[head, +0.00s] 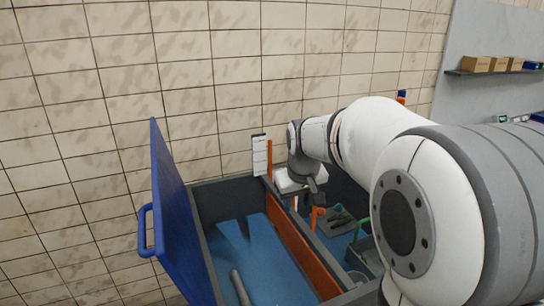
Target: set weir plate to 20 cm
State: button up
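The weir plate (300,250) is an orange-brown board standing across the grey tank (222,195), with blue water on its left side. A white scale board (259,156) with dark marks stands at the tank's back wall, with a narrow orange upright strip (269,158) beside it. The marks are too small to read. My gripper (312,191) is over the back of the tank, to the right of the scale and close to the plate's far end. An orange upright piece (317,218) shows just below it. My fingers are small and partly hidden, so I cannot tell whether they touch anything.
A blue lid (177,215) with a handle (146,230) stands open at the tank's left. A grey pipe (240,288) lies in the water. A grey tray (338,226) and a green handle (361,229) are right of the plate. Boxes (476,64) sit on a wall shelf.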

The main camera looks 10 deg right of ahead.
jog(key=w+d+r+p, duration=0.1)
jog(key=w+d, duration=0.2)
jog(key=w, duration=0.3)
jog(key=w+d+r+n+t+p, duration=0.1)
jog(key=w+d+p, duration=0.15)
jog(key=w, duration=0.35)
jog(key=w+d+r+p, duration=0.1)
jog(key=w+d, duration=0.2)
jog(key=w, duration=0.3)
jog(key=shift+h, duration=0.3)
jog(key=p+x, duration=0.1)
jog(key=x, duration=0.7)
jog(key=shift+s+d, duration=0.1)
jog(key=shift+d, duration=0.05)
grip_shut()
